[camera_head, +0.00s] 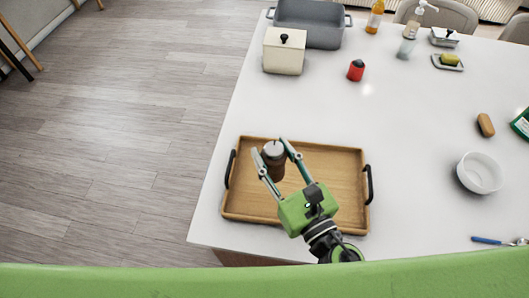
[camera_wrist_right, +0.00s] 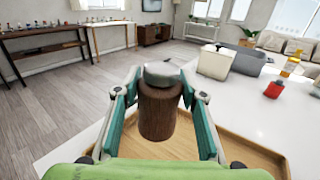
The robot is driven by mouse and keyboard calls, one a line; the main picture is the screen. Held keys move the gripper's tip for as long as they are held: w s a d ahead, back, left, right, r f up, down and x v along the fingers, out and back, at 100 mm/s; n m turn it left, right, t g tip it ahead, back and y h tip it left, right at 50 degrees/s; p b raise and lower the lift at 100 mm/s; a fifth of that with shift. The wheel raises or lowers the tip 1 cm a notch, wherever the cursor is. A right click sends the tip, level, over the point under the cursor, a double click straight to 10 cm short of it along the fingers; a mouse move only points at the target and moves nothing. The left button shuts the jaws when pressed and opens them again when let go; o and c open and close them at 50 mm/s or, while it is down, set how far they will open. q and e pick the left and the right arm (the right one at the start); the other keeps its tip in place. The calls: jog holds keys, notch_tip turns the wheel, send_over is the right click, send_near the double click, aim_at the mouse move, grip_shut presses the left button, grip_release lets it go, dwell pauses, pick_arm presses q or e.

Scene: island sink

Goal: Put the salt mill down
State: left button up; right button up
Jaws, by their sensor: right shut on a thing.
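The salt mill (camera_head: 273,160) is a dark brown cylinder with a grey top. It is between the fingers of my right gripper (camera_head: 269,158), which is shut on it, above the left middle of the wooden tray (camera_head: 335,162). In the right wrist view the mill (camera_wrist_right: 159,112) stands upright between the two fingers of the gripper (camera_wrist_right: 158,90), with the tray (camera_wrist_right: 215,150) below and behind it. I cannot tell whether the mill's base touches the tray. My left gripper is not in view.
The tray has black handles and lies on the white island top (camera_head: 420,130) near its left edge. A cream box (camera_head: 284,56), a grey basin (camera_head: 315,25) and a red jar (camera_head: 356,71) stand farther back. A white bowl (camera_head: 480,173) and a brown sponge-like thing (camera_head: 486,125) are to the right.

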jog(key=w+a+f+b, duration=0.1)
jog(key=w+f+b, duration=0.2)
jog(key=w+a+f+b, duration=0.1)
jog(key=w+f+b, duration=0.2)
jog(key=f, duration=0.1)
jog(key=w+a+f+b, duration=0.1)
jog(key=w+f+b, duration=0.2)
jog(key=w+f, duration=0.1)
jog(key=shift+a, duration=0.35)
jog(key=shift+f+b, duration=0.35)
jog(key=shift+b, duration=0.4)
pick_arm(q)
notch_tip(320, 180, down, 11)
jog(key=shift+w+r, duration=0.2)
pick_arm(e)
jog(key=shift+r, duration=0.1)
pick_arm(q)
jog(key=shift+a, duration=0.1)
pick_arm(e)
jog(key=o, duration=1.3)
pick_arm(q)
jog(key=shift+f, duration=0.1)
pick_arm(e)
jog(key=shift+o, duration=0.2)
